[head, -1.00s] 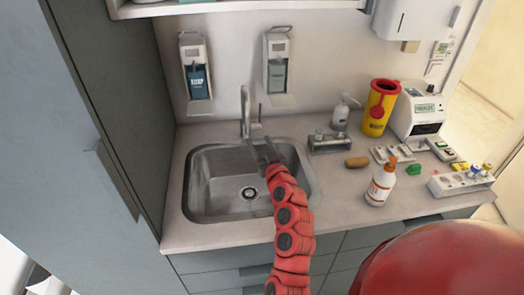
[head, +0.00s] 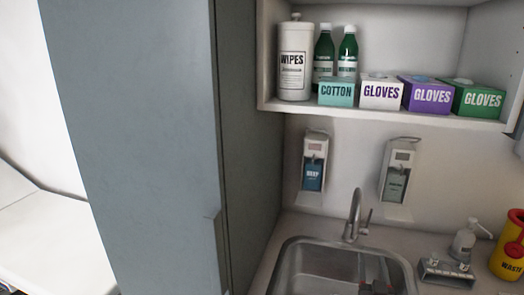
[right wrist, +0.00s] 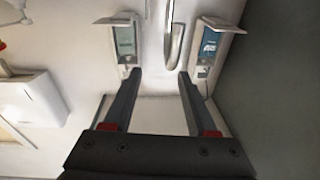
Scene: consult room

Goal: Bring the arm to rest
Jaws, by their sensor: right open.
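My right gripper (right wrist: 158,74) shows in the right wrist view with its two dark fingers apart and nothing between them. In the wrist view the tap (right wrist: 174,35) and two wall dispensers lie beyond the fingertips. My left gripper is in neither view.
A tall grey cabinet (head: 140,130) stands left of the sink. Two dispensers (head: 314,160) (head: 398,170) hang above the tap (head: 354,215). A shelf (head: 400,118) holds wipes, green bottles and glove boxes.

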